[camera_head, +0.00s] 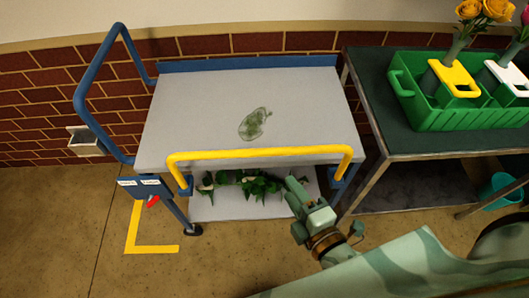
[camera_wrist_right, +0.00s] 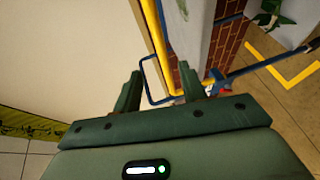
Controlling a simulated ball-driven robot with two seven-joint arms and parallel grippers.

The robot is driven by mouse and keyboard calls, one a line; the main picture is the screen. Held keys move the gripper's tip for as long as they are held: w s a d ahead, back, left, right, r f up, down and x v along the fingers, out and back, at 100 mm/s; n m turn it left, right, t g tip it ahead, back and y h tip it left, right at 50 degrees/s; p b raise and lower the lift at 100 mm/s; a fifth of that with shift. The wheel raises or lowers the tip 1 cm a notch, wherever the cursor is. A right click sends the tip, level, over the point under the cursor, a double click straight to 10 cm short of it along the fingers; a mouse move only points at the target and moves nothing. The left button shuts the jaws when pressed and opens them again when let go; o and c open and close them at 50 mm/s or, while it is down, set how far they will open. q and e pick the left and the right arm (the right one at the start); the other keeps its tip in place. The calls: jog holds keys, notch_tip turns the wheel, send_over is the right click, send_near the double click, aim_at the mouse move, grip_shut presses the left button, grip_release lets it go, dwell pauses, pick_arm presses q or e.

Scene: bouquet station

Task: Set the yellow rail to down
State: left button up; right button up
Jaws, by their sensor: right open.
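The yellow rail (camera_head: 260,153) runs along the front edge of the blue-framed cart. It stands up, its bar level with or above the grey top (camera_head: 200,110), its ends in blue brackets near the front corners. In the right wrist view the yellow rail (camera_wrist_right: 157,40) shows as a slanting bar beyond the fingers. My right gripper (camera_head: 297,187) is in front of the cart, below the rail's right half and apart from it. In the wrist view its fingers (camera_wrist_right: 160,86) are spread with nothing between them. My left gripper is not in view.
A blue box with two labels (camera_head: 143,186) and a red lever (camera_head: 153,202) hangs at the cart's left. Leaves lie on the lower shelf (camera_head: 225,207). A green patch (camera_head: 254,124) marks the top. A dark table (camera_head: 375,85) with a green crate (camera_head: 455,119) stands right.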

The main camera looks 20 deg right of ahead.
aim_at(264, 152)
jog(key=x, duration=1.4)
jog(key=shift+w+a+f+p, duration=0.1)
jog(key=shift+w+p, duration=0.15)
jog(key=shift+p, duration=0.05)
grip_shut()
jog(key=shift+f, duration=0.1)
